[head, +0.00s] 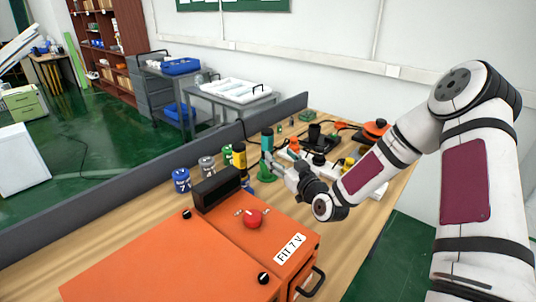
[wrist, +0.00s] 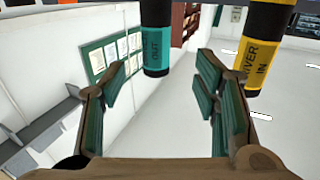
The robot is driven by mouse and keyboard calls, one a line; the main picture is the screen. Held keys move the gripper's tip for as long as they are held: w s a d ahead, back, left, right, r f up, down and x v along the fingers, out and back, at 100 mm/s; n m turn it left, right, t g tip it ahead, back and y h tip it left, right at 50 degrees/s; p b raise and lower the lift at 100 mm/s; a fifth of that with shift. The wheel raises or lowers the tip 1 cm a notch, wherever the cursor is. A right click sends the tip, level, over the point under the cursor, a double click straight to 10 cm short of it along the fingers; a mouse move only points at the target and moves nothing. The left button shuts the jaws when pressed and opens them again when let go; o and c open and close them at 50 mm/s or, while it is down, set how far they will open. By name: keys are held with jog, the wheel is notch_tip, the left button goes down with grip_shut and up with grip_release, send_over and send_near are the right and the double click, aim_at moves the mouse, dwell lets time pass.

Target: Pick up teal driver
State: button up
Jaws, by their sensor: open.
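The driver's lower part is partly hidden by my gripper in the head view.
A yellow driver (head: 239,158) stands left of the teal one; it also shows in the wrist view (wrist: 262,55), right of the right finger. Blue (head: 181,181) and grey (head: 207,167) cans stand further left. An orange box (head: 190,255) fills the front. Several items crowd the bench behind.

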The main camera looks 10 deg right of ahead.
aim_at(270, 144)
jog(key=x, duration=0.5)
jog(key=shift+w+a, duration=0.1)
jog(key=shift+w, duration=0.2)
jog(key=shift+d+x, duration=0.1)
jog(key=shift+x, duration=1.2)
jog(key=shift+d+x, duration=0.15)
jog(key=shift+x, duration=1.15)
jog(key=shift+w, duration=0.1)
jog(key=c, duration=1.3)
